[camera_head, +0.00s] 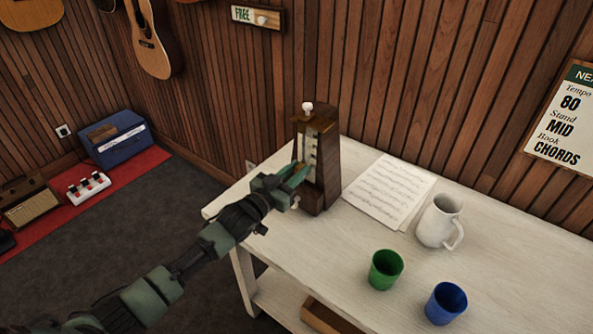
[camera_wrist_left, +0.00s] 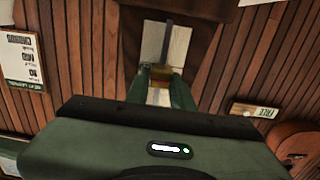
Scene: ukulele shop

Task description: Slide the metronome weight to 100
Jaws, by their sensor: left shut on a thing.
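The dark wooden metronome (camera_head: 328,165) stands upright at the back left of the white table. Its pale scale plate faces left, and a white knob (camera_head: 308,107) sits at its top. My left gripper (camera_head: 296,177) reaches the metronome's front from the left. In the left wrist view, its green fingers (camera_wrist_left: 161,82) are shut on the brass weight (camera_wrist_left: 162,74), which sits on the grey rod (camera_wrist_left: 167,42) in front of the scale plate (camera_wrist_left: 181,45). The scale numbers are too small to read. My right gripper is not in view.
Sheet music (camera_head: 388,192), a white jug (camera_head: 438,222), a green cup (camera_head: 385,270) and a blue cup (camera_head: 445,303) are right of the metronome.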

